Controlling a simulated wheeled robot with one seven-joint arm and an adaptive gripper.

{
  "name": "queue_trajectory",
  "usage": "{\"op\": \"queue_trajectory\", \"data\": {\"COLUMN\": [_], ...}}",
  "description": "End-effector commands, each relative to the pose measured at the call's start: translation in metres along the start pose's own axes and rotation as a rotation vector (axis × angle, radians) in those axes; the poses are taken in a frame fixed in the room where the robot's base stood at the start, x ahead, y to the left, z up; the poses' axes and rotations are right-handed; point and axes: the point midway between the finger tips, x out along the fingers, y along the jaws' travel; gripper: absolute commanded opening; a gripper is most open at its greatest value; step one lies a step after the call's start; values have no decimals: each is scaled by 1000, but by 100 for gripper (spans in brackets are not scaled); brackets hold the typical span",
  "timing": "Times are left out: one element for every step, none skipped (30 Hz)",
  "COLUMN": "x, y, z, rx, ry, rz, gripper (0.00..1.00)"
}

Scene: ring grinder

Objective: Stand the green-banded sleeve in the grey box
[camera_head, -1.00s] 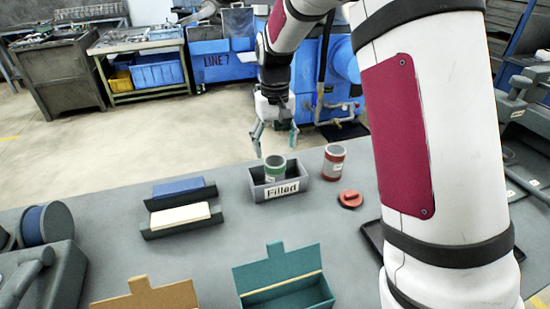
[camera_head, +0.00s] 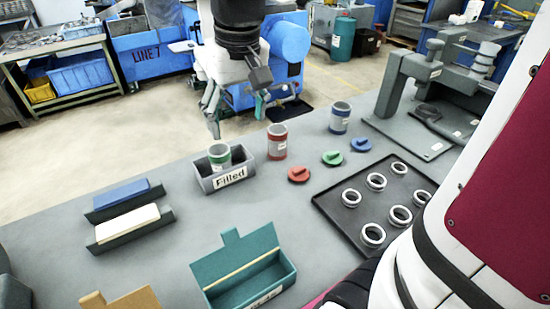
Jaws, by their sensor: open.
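The green-banded sleeve (camera_head: 220,156) stands upright inside the grey box (camera_head: 243,174), at its left end. The box carries a label reading "Filled" and sits near the far edge of the grey table. Its right part is empty. My gripper (camera_head: 236,116) is open and empty, above and a little beyond the box, with its fingers pointing down. It is apart from the sleeve. The lower part of the sleeve is hidden by the box's front wall.
A red-banded sleeve (camera_head: 277,142) stands right of the box, and a blue-banded sleeve (camera_head: 340,117) farther right. Red (camera_head: 299,174), green (camera_head: 332,158) and blue (camera_head: 361,144) caps lie nearby. A dark tray (camera_head: 330,204) holds several rings. A teal box (camera_head: 207,283) stands in front.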

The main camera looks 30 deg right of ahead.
Motion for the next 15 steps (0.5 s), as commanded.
{"op": "queue_trajectory", "data": {"x": [-8,-12,-16,-19,-21,-24,-26,-27,-29,-30,-30,-30,-30,-30,-29], "y": [0,0,0,0,0,0,0,0,0,0,0,1,1,1,1], "z": [15,23,34,43,51,62,70,79,90,98,106,116,124,131,140], "rx": [0,0,0,-1,-1,-2,-3,-4,-4,-5,-6,-6,-6,-6,-7], "ry": [18,27,38,45,54,65,73,81,92,100,108,118,126,134,142], "rz": [-1,0,0,0,1,2,3,4,6,7,9,11,13,15,17], "gripper": [69,69,69,69,69,69,69,69,69,69,69,69,69,69,69]}}
